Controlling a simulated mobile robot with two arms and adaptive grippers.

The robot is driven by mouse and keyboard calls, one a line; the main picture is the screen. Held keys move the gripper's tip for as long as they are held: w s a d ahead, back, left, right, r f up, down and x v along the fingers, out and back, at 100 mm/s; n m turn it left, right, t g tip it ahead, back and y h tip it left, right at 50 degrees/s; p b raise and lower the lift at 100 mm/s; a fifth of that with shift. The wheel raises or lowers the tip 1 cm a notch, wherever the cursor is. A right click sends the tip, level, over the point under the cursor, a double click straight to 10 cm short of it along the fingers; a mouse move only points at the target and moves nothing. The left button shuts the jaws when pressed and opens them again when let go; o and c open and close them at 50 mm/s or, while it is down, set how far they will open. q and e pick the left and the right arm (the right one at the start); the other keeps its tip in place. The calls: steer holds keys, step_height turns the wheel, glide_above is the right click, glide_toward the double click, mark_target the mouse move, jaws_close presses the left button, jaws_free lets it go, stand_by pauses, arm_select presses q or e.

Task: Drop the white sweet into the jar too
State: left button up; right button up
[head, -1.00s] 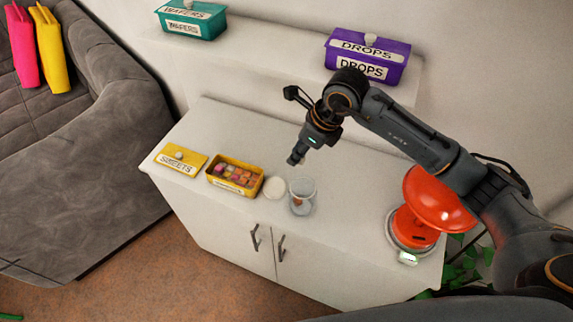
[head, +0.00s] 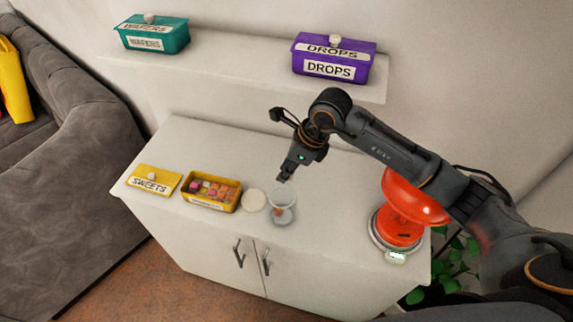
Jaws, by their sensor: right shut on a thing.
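The clear jar (head: 282,211) stands open on the white cabinet, with something small and orange-brown low inside it. My right gripper (head: 285,177) is just above and behind the jar's mouth, pointing down. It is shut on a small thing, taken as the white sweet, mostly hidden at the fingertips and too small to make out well. The yellow sweets box (head: 211,205) stands open to the left of the jar, with several coloured sweets in it. My left gripper is out of view.
A pale round disc (head: 253,200) lies between box and jar. The yellow SWEETS lid (head: 153,181) lies left of the box. A red scale (head: 401,224) stands at the right. A teal WAFERS box (head: 153,36) and purple DROPS box (head: 333,62) sit on the back shelf.

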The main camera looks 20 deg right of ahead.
steer(key=o, duration=0.8)
steer(key=v, duration=1.2)
